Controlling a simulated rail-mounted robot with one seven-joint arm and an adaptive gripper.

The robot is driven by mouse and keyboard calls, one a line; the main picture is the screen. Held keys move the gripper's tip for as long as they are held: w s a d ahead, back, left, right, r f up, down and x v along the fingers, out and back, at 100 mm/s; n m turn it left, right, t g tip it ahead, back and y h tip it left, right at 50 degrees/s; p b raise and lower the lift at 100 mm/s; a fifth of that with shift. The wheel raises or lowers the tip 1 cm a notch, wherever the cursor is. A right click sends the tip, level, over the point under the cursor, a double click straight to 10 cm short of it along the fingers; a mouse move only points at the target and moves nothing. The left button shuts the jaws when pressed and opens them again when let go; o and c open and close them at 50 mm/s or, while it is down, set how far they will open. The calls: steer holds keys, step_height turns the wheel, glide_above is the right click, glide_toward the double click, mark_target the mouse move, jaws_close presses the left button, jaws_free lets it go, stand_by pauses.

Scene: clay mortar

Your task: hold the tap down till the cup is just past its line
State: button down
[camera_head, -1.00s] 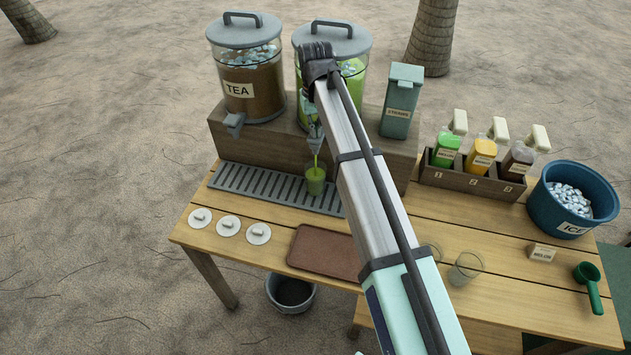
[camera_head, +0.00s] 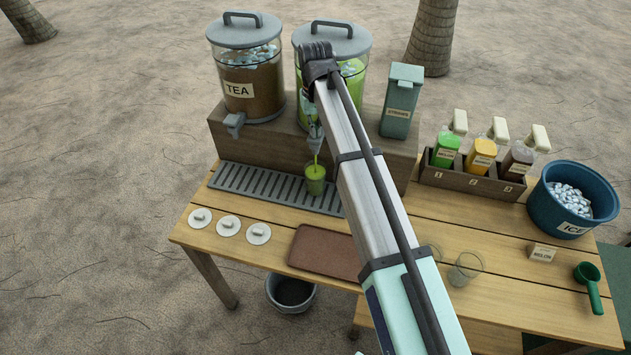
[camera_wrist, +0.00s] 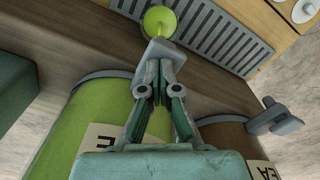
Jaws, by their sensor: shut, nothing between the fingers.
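The cup (camera_head: 315,181) stands on the drip grate under the green drink's dispenser (camera_head: 352,78), with a green stream running into it. It holds green liquid, and its level looks higher than before; I cannot make out its line. In the wrist view the cup (camera_wrist: 160,21) shows from above, with green inside. My gripper (camera_wrist: 163,68) is shut and empty, its fingertips at the grey tap (camera_wrist: 158,50) and seeming to touch it. In the head view my gripper (camera_head: 315,132) is small and partly hidden by my arm.
The tea dispenser (camera_head: 247,72) stands to the left on the same wooden riser. The slotted grate (camera_head: 245,186) lies before it. Lids (camera_head: 228,226), a brown tray (camera_head: 318,251) and an empty cup (camera_head: 466,268) are on the table. Syrup bottles (camera_head: 482,155) and an ice tub (camera_head: 545,205) stand right.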

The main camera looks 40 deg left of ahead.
steer(key=shift+r+p, duration=2.05)
steer(key=shift+r, duration=1.4)
